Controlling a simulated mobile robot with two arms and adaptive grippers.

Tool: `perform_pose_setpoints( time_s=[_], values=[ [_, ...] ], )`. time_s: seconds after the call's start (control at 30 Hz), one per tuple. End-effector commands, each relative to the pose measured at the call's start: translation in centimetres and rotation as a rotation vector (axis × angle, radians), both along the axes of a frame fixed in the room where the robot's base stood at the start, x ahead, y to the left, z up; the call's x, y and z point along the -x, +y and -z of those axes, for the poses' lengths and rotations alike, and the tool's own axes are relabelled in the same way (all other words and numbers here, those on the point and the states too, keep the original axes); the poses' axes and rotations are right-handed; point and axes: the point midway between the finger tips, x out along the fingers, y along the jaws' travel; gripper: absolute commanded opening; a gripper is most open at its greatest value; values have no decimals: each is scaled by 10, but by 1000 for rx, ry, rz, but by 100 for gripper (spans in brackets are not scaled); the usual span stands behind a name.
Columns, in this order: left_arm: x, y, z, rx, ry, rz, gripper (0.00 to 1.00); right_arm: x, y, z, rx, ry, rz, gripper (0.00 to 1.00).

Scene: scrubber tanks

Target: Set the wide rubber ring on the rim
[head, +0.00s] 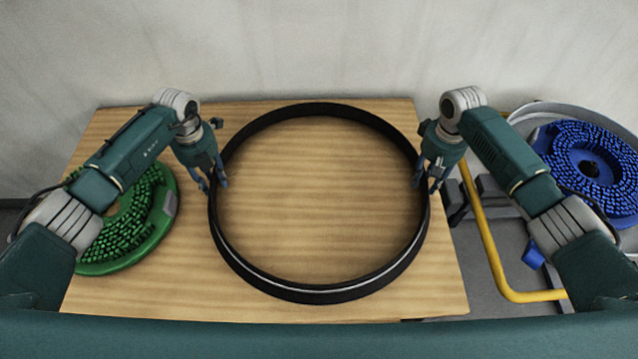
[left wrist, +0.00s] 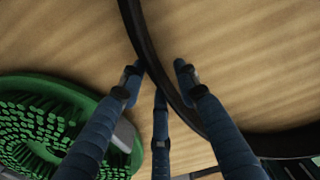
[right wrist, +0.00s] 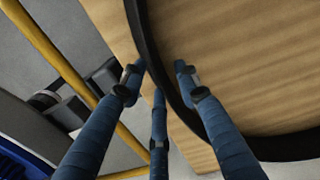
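The wide rubber ring (head: 320,296) is a large black hoop with a thin pale line inside its front wall. It lies flat on a wooden table top (head: 318,200). My left gripper (head: 213,186) is at the ring's left side; in the left wrist view its fingers stand apart on both sides of the ring's wall (left wrist: 152,62). My right gripper (head: 430,186) is at the right side, its fingers likewise apart astride the wall (right wrist: 152,62) in the right wrist view. Gaps show between fingers and wall. I cannot identify the rim for certain.
A round green brush (head: 125,235) lies at the table's left, under my left arm. Right of the table are a blue round brush (head: 592,165), a pale curved band (head: 555,107) behind it, and a yellow bent bar (head: 485,235). A plain wall stands behind.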

Motion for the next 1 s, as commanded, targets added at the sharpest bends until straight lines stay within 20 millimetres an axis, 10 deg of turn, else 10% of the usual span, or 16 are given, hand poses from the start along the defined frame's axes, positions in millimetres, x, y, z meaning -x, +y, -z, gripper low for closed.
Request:
perform_pose_setpoints(
  time_s=[0.2, 0.37, 1.0],
  values=[
    [0, 0, 0, 0, 0, 0, 30, 0, 0, 0, 0, 1, 0, 30],
    [0, 0, 0, 0, 0, 0, 0, 0, 0, 0, 0, 1, 0, 0],
    [-1, 0, -8, 1, -3, 0, 0, -1, 0, -8, 0, -2, 0, 0]
  ],
)
